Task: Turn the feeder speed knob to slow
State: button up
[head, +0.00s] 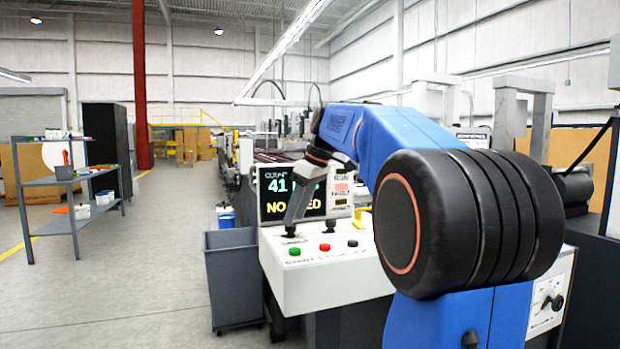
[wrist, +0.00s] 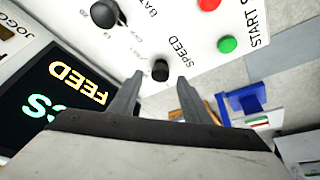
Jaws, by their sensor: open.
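The feeder speed knob (wrist: 160,70) is a small black knob on the white sloped panel, beside the printed word SPEED in the wrist view. My gripper (wrist: 160,76) is open, with one finger on either side of the knob in that picture. Whether the fingertips are around the knob or still above it, I cannot tell; no contact shows. In the head view my gripper (head: 292,222) points down at the panel's left end, largely side-on. The knob's pointer direction is too small to read.
The white control panel (head: 325,275) carries green (head: 294,251), red (head: 324,247) and black (head: 352,243) controls near my gripper. A larger black knob (wrist: 105,13) sits nearby by the word BATCH. A display (head: 275,195) stands behind.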

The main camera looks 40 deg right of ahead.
jog(key=v, duration=1.5)
